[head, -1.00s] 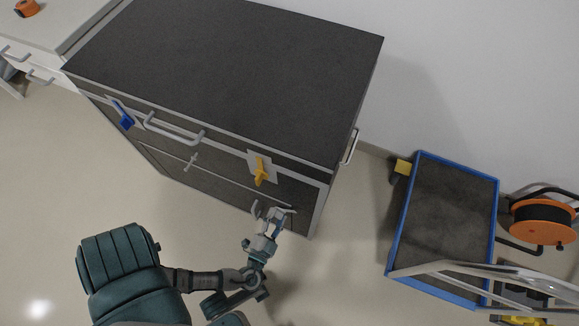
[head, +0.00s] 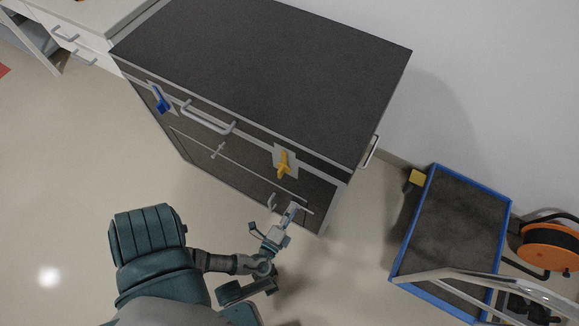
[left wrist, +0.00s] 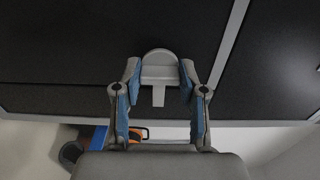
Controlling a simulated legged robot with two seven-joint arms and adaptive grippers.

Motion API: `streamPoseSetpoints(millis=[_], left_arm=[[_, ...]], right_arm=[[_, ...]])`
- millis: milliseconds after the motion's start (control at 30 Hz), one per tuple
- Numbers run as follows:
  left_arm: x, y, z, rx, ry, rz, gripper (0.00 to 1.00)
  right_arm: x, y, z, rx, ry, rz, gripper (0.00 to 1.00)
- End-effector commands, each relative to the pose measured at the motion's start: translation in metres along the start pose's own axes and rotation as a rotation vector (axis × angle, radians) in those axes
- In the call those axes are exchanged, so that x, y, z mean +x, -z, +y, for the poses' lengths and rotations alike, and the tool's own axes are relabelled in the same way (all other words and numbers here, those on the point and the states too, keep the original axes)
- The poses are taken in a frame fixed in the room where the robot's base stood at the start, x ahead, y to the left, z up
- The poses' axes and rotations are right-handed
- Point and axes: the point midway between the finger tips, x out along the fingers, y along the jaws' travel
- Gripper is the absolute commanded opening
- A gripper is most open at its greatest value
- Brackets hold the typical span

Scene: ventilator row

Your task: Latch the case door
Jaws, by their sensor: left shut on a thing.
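The dark grey case (head: 260,75) stands against the wall, with its front towards me. Its front carries a blue lever (head: 160,100) on the left, a yellow lever (head: 284,163) on the right, a bar handle (head: 208,118) and a small grey T-shaped handle (head: 218,150). My left gripper (head: 288,206) is at the lower right of the front, below the yellow lever. In the left wrist view its fingers (left wrist: 160,82) are closed around a small grey round-ended handle (left wrist: 160,62) against the dark panel. My right gripper is out of view.
A blue-rimmed cart (head: 455,225) stands to the right, with a metal push bar. An orange cable reel (head: 548,245) is beyond it. White drawers (head: 75,40) stand at the far left. The floor (head: 60,190) before the case is clear on the left.

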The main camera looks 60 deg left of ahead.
Motion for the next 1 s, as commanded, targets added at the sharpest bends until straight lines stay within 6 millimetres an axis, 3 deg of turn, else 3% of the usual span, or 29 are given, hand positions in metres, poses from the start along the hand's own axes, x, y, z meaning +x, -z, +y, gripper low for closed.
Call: streamPoseSetpoints(millis=[500, 533, 633, 1000], left_arm=[[-0.0031, 0.0058, 0.0028, 0.018, -0.010, 0.013, 0.00], [-0.0031, 0.0057, 0.0028, 0.018, -0.010, 0.013, 0.44], [-0.0030, 0.0051, 0.0028, 0.018, -0.010, 0.012, 0.67], [-0.0017, 0.0018, -0.0030, 0.017, -0.005, 0.006, 0.67]], right_arm=[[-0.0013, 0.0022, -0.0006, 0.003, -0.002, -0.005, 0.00], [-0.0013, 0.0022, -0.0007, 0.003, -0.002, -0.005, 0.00], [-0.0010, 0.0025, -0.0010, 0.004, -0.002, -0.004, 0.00], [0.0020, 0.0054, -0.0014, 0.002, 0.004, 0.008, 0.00]])
